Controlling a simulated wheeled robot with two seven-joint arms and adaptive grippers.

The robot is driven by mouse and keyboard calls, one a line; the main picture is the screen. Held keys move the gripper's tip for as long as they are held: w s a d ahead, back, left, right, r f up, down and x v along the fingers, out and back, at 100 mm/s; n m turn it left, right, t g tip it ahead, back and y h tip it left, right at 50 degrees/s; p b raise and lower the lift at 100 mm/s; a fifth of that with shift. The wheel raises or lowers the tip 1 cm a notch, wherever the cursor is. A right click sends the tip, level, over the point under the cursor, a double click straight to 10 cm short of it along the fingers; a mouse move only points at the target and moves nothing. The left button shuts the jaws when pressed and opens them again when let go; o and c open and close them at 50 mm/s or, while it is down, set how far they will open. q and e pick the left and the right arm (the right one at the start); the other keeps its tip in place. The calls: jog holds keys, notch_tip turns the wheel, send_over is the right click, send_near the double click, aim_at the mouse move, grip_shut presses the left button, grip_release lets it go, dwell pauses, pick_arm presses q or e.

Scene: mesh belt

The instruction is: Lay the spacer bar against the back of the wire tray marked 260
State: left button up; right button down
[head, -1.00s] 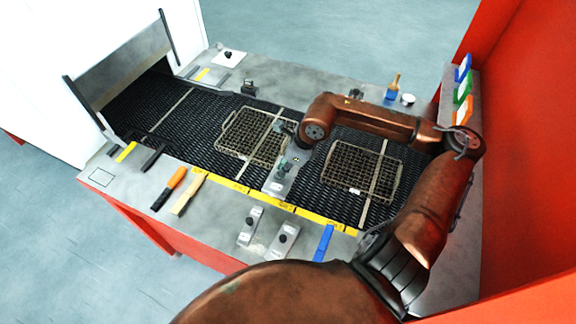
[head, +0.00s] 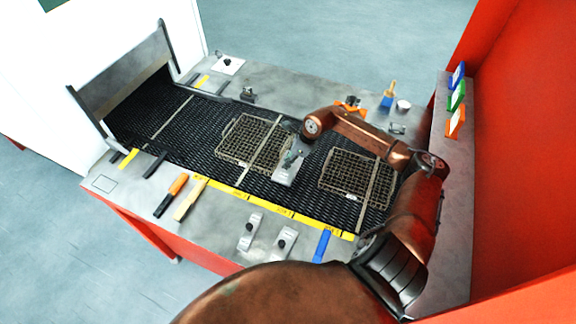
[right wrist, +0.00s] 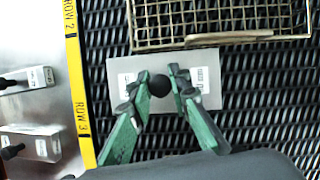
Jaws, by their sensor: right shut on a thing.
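My right gripper (right wrist: 167,84) is shut on the black knob of a flat grey spacer bar (right wrist: 192,57), with green fingers on both sides of the knob. The bar has white labels at its ends, too small to read. In the head view the bar (head: 284,176) is over the black mesh belt, between two wire trays. The left wire tray (head: 252,140) lies close beside the bar; its edge also shows in the right wrist view (right wrist: 220,40). I cannot tell whether bar and tray touch. The right wire tray (head: 355,177) is farther off. Neither tray's number is readable.
A yellow row strip (head: 270,207) edges the belt (head: 200,137). Two more knobbed bars (head: 250,231) (head: 283,243), a blue bar (head: 322,246) and an orange-handled tool (head: 172,194) lie on the front ledge. A red wall (head: 530,190) stands at the right.

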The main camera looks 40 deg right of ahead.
notch_tip(320, 180, down, 3)
jog(key=shift+w+d+f+p, duration=0.1)
jog(key=shift+p, duration=0.6)
jog(key=shift+f, duration=0.15)
jog(key=c, duration=1.8)
grip_release()
